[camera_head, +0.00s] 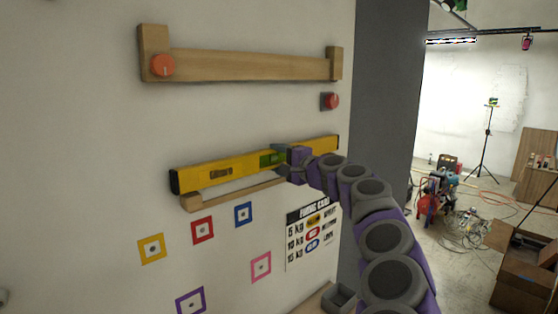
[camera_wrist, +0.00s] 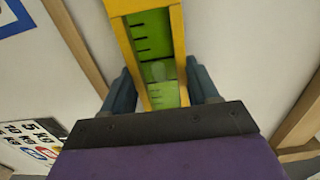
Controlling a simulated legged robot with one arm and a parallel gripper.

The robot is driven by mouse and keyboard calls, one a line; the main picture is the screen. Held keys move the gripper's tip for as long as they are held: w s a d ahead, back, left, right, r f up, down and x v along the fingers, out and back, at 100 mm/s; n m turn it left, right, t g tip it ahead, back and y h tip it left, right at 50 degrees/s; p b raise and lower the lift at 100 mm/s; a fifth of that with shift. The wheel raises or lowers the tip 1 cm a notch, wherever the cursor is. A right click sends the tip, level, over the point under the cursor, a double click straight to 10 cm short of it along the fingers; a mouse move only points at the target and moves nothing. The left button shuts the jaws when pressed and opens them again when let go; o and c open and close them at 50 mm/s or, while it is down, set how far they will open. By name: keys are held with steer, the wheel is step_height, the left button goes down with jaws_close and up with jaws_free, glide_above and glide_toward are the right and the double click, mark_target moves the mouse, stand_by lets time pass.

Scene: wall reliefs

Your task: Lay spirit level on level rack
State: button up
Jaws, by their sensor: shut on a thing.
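The yellow spirit level (camera_head: 225,171) with black ends lies lengthwise along the wall in the head view. My gripper (camera_head: 284,160) is shut on it right of its middle, at the green vial. In the wrist view the fingers (camera_wrist: 163,84) flank the spirit level's yellow frame and green vial (camera_wrist: 154,38). A wooden ledge (camera_head: 235,193) runs just below the level; whether they touch cannot be told. A longer wooden rail (camera_head: 245,66) with raised end blocks is higher on the wall. Which of the two is the level rack is unclear.
An orange knob (camera_head: 162,66) is at the upper rail's left end, and a red button (camera_head: 330,101) is below its right end. Several coloured square markers and a printed card (camera_head: 312,236) are below the ledge. A grey bin (camera_head: 339,297) is at the bottom.

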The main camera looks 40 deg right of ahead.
steer(key=shift+f+b, duration=0.4)
steer(key=shift+f, duration=0.1)
stand_by(0.9)
steer(key=o, duration=1.2)
steer(key=s, duration=0.5)
steer(key=s+d, duration=0.1)
steer(key=s, duration=0.5)
steer(key=s+b, duration=0.1)
steer(key=s, duration=0.5)
steer(key=shift+s+d+f, duration=0.1)
steer(key=shift+s+d, duration=0.05)
steer(key=shift+d, duration=0.05)
steer(key=shift+a, duration=0.1)
